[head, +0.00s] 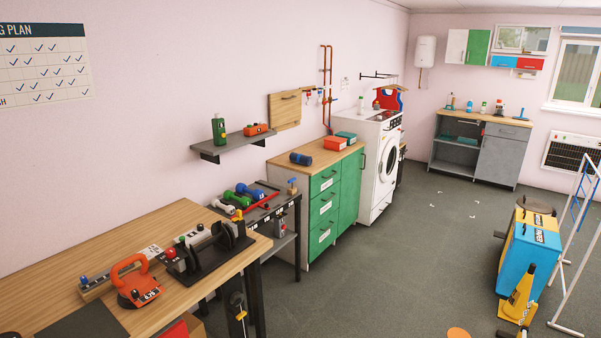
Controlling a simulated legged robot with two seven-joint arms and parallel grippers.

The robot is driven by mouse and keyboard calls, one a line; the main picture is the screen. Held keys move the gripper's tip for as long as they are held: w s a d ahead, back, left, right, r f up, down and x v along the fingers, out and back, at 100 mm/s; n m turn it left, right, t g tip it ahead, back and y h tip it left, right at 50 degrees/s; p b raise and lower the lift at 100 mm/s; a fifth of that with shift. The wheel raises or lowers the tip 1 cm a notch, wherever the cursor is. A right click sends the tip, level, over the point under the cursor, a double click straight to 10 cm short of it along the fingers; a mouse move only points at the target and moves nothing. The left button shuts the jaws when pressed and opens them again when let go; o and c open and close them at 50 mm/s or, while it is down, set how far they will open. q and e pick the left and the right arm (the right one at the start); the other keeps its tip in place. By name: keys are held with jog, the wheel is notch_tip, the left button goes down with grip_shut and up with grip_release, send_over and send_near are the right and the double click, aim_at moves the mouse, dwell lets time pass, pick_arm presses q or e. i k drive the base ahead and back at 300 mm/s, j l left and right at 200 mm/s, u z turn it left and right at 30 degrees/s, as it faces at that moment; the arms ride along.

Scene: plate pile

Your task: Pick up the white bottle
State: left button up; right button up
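A small white bottle (361,105) with a greenish top stands upright on the near left part of the white washing machine's top (373,119). Neither of my grippers shows in the head view.
A dumbbell rack (285,222) and a green-fronted cabinet (324,208) line the wall. The middle floor is clear.

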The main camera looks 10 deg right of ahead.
aim_at(359, 104)
jog(key=i+l+z, duration=0.25)
jog(key=i, duration=0.3)
jog(key=i+z, duration=0.25)
jog(key=i, duration=0.3)
jog(key=i+z, duration=0.25)
jog(key=i, duration=0.35)
jog(key=i+j+z, duration=0.1)
jog(key=i+z, duration=0.15)
jog(key=i, duration=0.3)
jog(key=i+j+z, duration=0.25)
jog(key=i, duration=0.3)
jog(key=i+l+u, duration=0.2)
jog(key=i, duration=0.35)
jog(key=i+l+u, duration=0.2)
jog(key=i, duration=0.3)
jog(key=i+l+u, duration=0.2)
jog(key=i, duration=0.35)
jog(key=i+l+u, duration=0.15)
jog(key=i+l, duration=0.15)
jog(key=i, duration=0.15)
jog(key=i+l+u, duration=0.6)
jog(key=i+l, duration=0.15)
jog(key=l, duration=0.2)
